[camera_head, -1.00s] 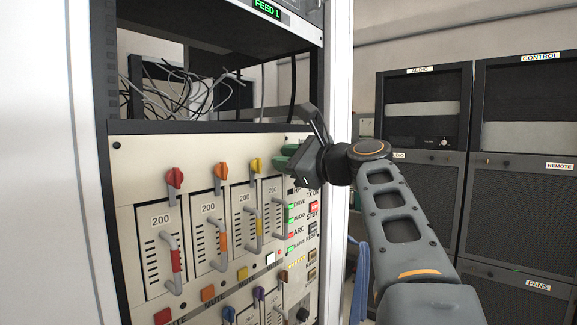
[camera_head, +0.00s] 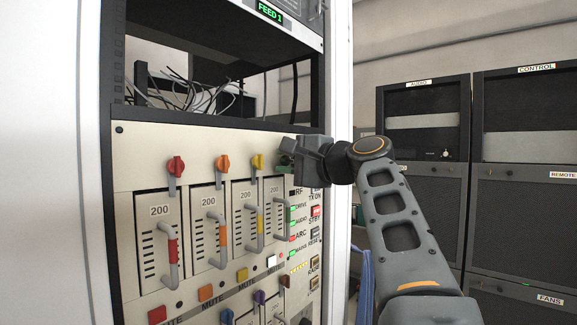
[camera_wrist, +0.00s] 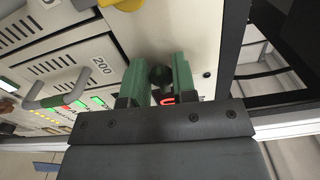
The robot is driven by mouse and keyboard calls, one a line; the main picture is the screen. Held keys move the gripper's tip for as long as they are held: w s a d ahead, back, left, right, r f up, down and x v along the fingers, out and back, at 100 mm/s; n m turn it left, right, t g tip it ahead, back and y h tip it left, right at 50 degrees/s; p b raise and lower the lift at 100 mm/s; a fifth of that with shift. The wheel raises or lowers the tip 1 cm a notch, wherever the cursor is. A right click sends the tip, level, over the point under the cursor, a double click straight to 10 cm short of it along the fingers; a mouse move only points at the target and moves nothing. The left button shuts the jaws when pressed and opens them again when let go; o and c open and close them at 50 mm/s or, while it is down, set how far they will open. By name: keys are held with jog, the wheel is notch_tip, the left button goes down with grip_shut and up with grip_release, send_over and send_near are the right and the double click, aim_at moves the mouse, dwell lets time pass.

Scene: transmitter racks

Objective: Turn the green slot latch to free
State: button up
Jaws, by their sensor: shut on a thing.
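My gripper (camera_head: 286,158) is at the top of the fourth, rightmost slot in the upper row of the panel. In the wrist view its two green fingers (camera_wrist: 158,70) stand on either side of the dark green slot latch (camera_wrist: 160,78) and are shut on it. The gripper hides most of this latch in the head view, so its angle is hard to tell. The green slot's grey handle with a green band (camera_wrist: 55,100) shows below the latch in the wrist view. The red (camera_head: 176,166), orange (camera_head: 222,164) and yellow (camera_head: 258,162) latches stand upright to the left.
Pull handles, such as the red-banded one (camera_head: 170,250), stick out of the slots. Status lights and buttons (camera_head: 298,225) line the panel's right side. An open bay with loose cables (camera_head: 195,95) lies above. Other racks (camera_head: 425,200) stand at the back right.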

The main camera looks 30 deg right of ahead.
jog(key=shift+n, duration=0.5)
jog(key=o, duration=0.8)
jog(key=b+v, duration=0.2)
jog(key=v, duration=1.1)
jog(key=shift+s+d, duration=0.1)
jog(key=shift+s, duration=0.3)
